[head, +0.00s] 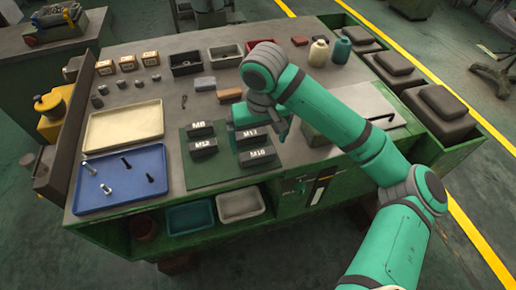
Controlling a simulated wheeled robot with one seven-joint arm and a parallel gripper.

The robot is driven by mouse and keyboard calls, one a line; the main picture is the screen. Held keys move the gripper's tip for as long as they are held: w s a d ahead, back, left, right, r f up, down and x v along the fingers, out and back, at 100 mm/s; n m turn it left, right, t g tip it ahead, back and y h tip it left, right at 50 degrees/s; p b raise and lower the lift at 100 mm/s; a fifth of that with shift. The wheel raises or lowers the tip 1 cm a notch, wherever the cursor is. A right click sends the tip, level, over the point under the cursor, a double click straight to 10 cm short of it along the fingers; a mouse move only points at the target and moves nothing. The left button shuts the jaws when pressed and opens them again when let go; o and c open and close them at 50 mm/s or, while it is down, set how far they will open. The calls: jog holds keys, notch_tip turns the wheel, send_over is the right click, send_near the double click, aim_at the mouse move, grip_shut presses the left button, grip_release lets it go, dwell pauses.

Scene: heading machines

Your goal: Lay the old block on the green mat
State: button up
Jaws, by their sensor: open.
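The green mat (215,174) lies at the front middle of the bench. Several dark blocks stand on it, with white labels that read M8 (202,131), M12 (204,149), M16 (258,157) and what looks like M11 (250,139). I cannot tell which block is the old one. My gripper (262,124) is open above the mat's right side, close to the M11 block and partly covering that area. I cannot tell whether it touches that block. Nothing is visibly held.
A cream tray (122,126) and a blue tray (98,197) with bolts lie left of the mat. My arm covers part of the bench's right side.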

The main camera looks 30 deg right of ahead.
aim_at(259, 158)
jog(key=shift+s+r, duration=0.15)
jog(key=shift+r, duration=0.95)
jog(key=shift+s+r, duration=0.1)
jog(key=shift+r, duration=0.95)
jog(key=shift+a, duration=0.1)
